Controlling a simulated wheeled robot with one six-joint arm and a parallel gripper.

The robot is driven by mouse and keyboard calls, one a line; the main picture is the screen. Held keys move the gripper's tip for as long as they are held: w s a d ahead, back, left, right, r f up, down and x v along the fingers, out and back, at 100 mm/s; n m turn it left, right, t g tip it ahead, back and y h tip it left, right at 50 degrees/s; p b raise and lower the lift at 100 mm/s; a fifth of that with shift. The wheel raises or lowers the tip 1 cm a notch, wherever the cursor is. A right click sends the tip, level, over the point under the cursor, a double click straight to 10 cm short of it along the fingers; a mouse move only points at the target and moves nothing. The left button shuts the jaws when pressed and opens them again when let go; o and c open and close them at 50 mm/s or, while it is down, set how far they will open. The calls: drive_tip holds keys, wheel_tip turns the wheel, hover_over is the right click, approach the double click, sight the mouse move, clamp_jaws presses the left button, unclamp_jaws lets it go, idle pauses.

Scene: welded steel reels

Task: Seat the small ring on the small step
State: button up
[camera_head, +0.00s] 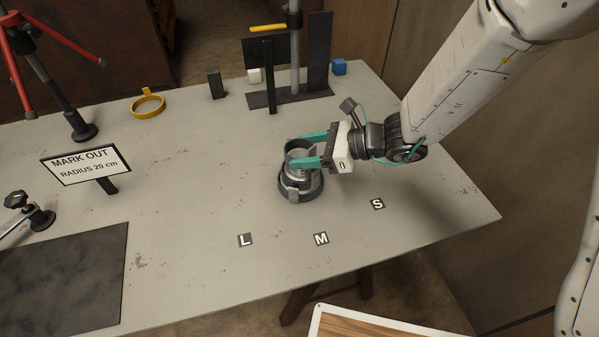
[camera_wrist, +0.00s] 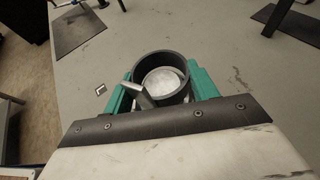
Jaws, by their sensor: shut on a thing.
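My gripper (camera_head: 297,151) is shut, its teal fingers on opposite sides of the small ring (camera_wrist: 171,100), a dark grey ring with a short tab at its lower left in the wrist view. It is around or directly over the top of the stepped metal hub (camera_head: 300,179). The hub's pale round top (camera_wrist: 163,81) shows through the ring's opening. In the head view the fingers partly cover the ring. I cannot tell whether it rests on the step or is slightly above it. A wider dark ring (camera_head: 289,193) with a tab lies around the hub's lower part.
Markers L (camera_head: 245,240), M (camera_head: 321,238) and S (camera_head: 378,203) lie bare in front. A yellow ring (camera_head: 148,113), a black block (camera_head: 215,83), a post stand (camera_head: 295,97) and a sign (camera_head: 86,163) stand farther off. The table around the hub is clear.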

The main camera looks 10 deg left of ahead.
drive_tip(key=shift+f, duration=0.5)
idle(0.7)
drive_tip(key=o, duration=1.1)
drive_tip(key=shift+o, duration=0.2)
drive_tip(key=o, duration=0.4)
